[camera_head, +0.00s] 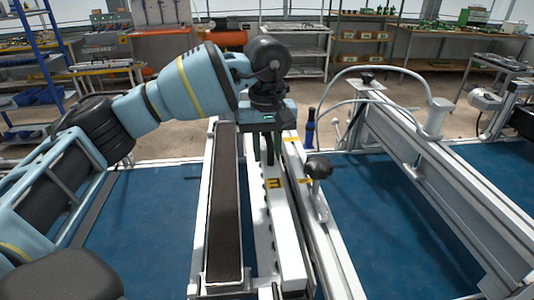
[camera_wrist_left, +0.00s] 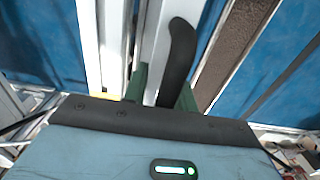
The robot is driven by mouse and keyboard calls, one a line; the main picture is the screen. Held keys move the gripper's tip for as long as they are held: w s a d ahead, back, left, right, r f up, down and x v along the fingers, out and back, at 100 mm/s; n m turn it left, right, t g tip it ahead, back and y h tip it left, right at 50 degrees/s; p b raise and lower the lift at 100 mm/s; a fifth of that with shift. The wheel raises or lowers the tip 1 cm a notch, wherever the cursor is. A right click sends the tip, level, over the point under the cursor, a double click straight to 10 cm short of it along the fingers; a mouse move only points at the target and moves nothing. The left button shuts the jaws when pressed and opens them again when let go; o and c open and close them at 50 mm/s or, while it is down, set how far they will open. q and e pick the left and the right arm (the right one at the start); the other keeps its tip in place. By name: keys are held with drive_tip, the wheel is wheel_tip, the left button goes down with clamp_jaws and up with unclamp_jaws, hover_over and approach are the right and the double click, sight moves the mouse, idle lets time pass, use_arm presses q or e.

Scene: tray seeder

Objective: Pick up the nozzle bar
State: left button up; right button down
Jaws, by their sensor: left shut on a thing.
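The nozzle bar (camera_head: 288,235) appears to be the long white bar with a row of dark spots along its side and a yellow label, running away from me in the middle of the head view. My left gripper (camera_head: 266,158) points down at its far part. In the left wrist view, the green fingers of my left gripper (camera_wrist_left: 163,92) are shut on a black curved handle (camera_wrist_left: 182,45), which seems to belong to the bar. The lower fingertips are hidden, and I cannot tell whether the bar is off its supports. My right gripper is not in view.
A long trough of dark material (camera_head: 224,205) lies just left of the bar. A black knob (camera_head: 318,167) and blue bottle-like part (camera_head: 310,128) stand close on its right. A metal gantry with hoses (camera_head: 410,150) is further right. The blue surface (camera_head: 150,215) is mostly clear.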

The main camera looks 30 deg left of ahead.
use_arm(q)
wheel_tip(320, 180, up, 9)
drive_tip(key=shift+r, duration=0.15)
